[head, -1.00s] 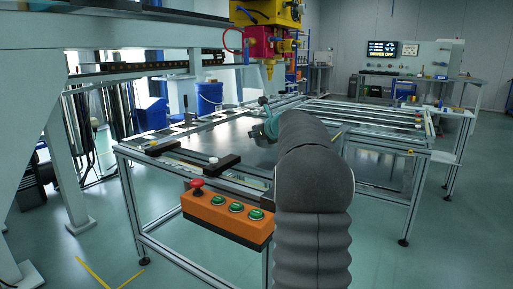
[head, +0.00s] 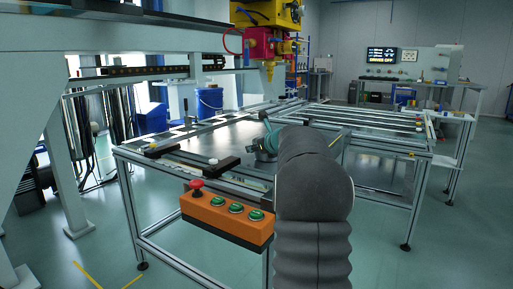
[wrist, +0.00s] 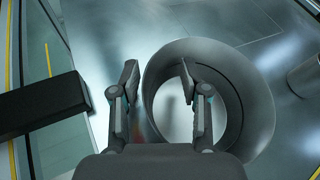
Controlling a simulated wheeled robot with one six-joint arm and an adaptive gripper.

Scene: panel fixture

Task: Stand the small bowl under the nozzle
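The bowl (wrist: 256,95) is a round grey vessel with a pale inside, standing on the metal table in the wrist view. My gripper (wrist: 158,80) is open. Its right finger reaches over the bowl's opening and its left finger is outside, so the bowl's left wall lies between them. I cannot tell whether either finger touches it. In the head view my arm hides most of the gripper and the bowl. The yellow nozzle (head: 270,73) hangs below the red and yellow head, above the table's far part.
A grey cylindrical object (wrist: 306,76) stands right of the bowl. A black bar (wrist: 40,105) lies to the left, near the table edge. An orange button box (head: 226,217) is fixed at the table's front. The metal tabletop (head: 225,138) has free room towards the nozzle.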

